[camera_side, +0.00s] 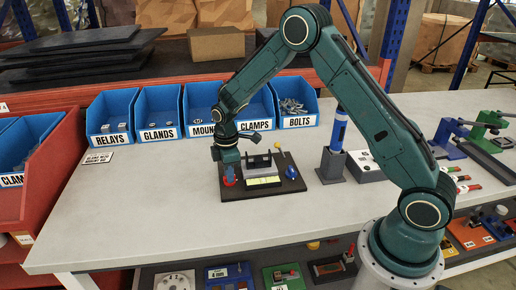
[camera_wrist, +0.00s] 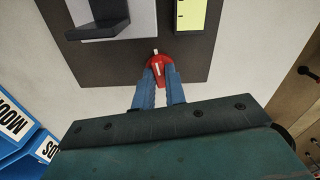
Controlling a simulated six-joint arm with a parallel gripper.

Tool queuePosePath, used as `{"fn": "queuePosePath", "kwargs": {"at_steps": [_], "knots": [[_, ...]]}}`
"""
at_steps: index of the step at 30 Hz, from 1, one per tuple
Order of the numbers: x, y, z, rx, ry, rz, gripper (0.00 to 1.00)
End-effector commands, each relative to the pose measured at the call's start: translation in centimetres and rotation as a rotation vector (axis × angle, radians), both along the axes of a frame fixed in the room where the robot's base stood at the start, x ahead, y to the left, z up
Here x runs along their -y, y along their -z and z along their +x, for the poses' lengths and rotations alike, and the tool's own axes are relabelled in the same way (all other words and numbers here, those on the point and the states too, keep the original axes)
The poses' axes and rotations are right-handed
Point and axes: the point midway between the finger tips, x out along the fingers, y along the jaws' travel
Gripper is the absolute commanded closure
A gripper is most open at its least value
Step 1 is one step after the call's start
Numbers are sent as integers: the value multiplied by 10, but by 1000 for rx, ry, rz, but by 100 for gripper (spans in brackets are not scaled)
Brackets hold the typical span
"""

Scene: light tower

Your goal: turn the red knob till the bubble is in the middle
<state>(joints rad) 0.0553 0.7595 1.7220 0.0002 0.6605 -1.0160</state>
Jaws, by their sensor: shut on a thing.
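The red knob (camera_wrist: 158,69) sits near the edge of a dark base plate (camera_wrist: 115,62). It has a white mark line. My gripper (camera_wrist: 160,82) is shut on the red knob, with one blue finger on each side. In the side view my gripper (camera_side: 229,178) points down at the plate's left corner. The yellow-green bubble vial (camera_side: 263,181) lies along the front of a grey block on the plate. In the wrist view the vial (camera_wrist: 189,14) is cut off at the top. The bubble is too small to make out in either view.
A blue knob (camera_side: 291,172) and a yellow knob (camera_side: 278,147) are at other corners of the plate. Blue bins (camera_side: 160,115) line the back. A blue tool stands in a dark holder (camera_side: 331,165) to the right. The table's left front is clear.

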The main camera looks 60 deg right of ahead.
Motion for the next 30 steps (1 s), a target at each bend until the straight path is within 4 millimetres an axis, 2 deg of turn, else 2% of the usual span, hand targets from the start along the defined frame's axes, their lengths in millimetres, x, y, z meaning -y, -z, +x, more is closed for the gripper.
{"fn": "queuePosePath", "kwargs": {"at_steps": [9, 10, 12, 13, 23, 30], "knots": [[0, -1, 1, 4, -1, 1, 100], [0, -1, 1, 4, -1, 1, 82], [0, -1, 1, 3, -1, 0, 68], [0, -1, 1, 3, -1, 0, 65], [0, -1, 0, 1, 0, 0, 65], [0, -15, 1, 4, 0, 0, 65]]}}
